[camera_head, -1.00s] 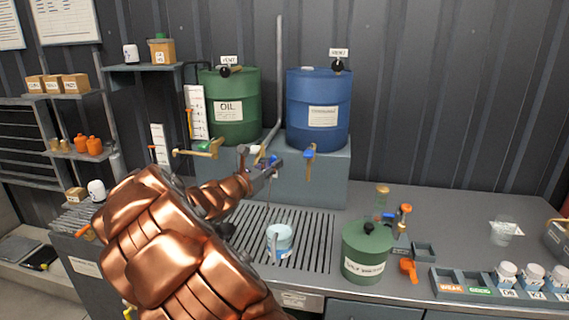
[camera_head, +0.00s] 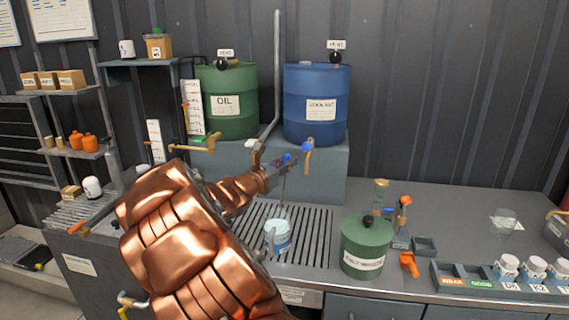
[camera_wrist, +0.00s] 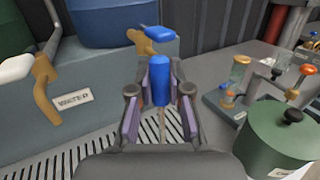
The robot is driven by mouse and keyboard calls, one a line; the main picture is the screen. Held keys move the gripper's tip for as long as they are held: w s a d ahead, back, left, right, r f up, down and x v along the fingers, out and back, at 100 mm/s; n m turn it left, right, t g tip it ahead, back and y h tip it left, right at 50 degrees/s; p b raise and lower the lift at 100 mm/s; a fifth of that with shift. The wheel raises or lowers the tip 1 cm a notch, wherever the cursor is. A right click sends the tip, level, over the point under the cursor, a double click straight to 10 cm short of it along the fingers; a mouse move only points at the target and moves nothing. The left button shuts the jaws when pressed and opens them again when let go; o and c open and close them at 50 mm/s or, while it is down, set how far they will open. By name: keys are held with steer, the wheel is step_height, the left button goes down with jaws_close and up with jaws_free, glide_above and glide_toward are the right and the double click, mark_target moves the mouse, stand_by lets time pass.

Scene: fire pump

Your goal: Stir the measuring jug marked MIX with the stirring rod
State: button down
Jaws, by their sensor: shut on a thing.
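The measuring jug (camera_head: 277,243), pale with a blue-and-white side, stands on the slatted drain grille; its marking is too small to read. My gripper (camera_head: 283,170) is above the jug, shut on the stirring rod's blue handle. In the wrist view, the blue handle (camera_wrist: 160,82) stands between the two fingers of the gripper (camera_wrist: 159,95). The thin rod shaft (camera_head: 282,198) hangs down toward the jug's mouth. I cannot tell whether its tip is inside the jug. The wrist view does not show the jug.
A green lidded container (camera_head: 366,250) stands right of the jug. Behind are the green OIL drum (camera_head: 229,118) and a blue drum (camera_head: 316,85), with taps (camera_head: 308,155) in front. A tray of several small jars (camera_head: 455,283) is at the right. The counter behind it is partly clear.

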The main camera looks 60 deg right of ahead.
steer(key=shift+s+d+f+b, duration=0.1)
steer(key=shift+d+f+b, duration=0.2)
steer(key=shift+f, duration=0.35)
steer(key=shift+a+f, duration=0.1)
steer(key=shift+f, duration=0.15)
step_height(320, 180, down, 11)
steer(key=a+b, duration=0.2)
steer(key=b, duration=0.5)
steer(key=shift+w, duration=0.25)
steer(key=shift+a+f, duration=0.1)
steer(key=shift+a, duration=0.05)
